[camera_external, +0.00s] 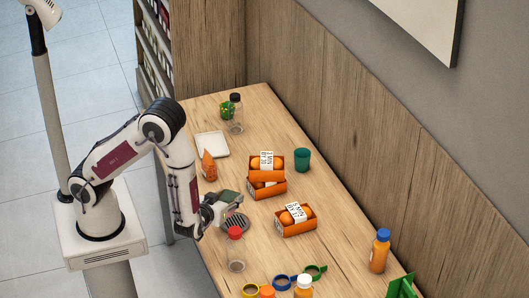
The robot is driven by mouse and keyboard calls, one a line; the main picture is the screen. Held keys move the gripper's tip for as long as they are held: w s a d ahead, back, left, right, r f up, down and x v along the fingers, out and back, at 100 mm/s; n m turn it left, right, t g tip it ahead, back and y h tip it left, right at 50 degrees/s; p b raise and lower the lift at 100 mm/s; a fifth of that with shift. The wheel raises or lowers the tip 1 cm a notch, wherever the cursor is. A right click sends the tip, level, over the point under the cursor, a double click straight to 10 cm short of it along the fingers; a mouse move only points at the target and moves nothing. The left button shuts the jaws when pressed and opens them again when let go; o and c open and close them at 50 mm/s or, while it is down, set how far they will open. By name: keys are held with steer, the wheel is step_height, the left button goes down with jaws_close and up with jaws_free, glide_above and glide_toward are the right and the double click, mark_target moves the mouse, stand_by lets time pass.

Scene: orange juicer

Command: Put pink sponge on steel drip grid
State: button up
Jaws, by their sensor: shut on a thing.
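My gripper (229,208) is low over the left side of the wooden table, at the near edge of the round grey slatted drip grid (237,222). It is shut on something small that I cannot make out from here. I see no pink sponge anywhere in this view; it may be hidden at the gripper. The grid is partly covered by my gripper, and I cannot tell whether they touch.
A red-capped bottle (235,249) stands just in front of the grid. Orange cartons of fruit (296,220) sit to its right. A white tray (212,144) and a teal cup (303,160) stand farther back. Bare wood lies right of the cartons.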

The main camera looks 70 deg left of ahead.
mark_target(230, 220)
steer(key=shift+f, duration=2.95)
steer(key=shift+f, duration=2.05)
steer(key=shift+f, duration=0.1)
steer(key=o, duration=0.7)
steer(key=shift+v, duration=3.85)
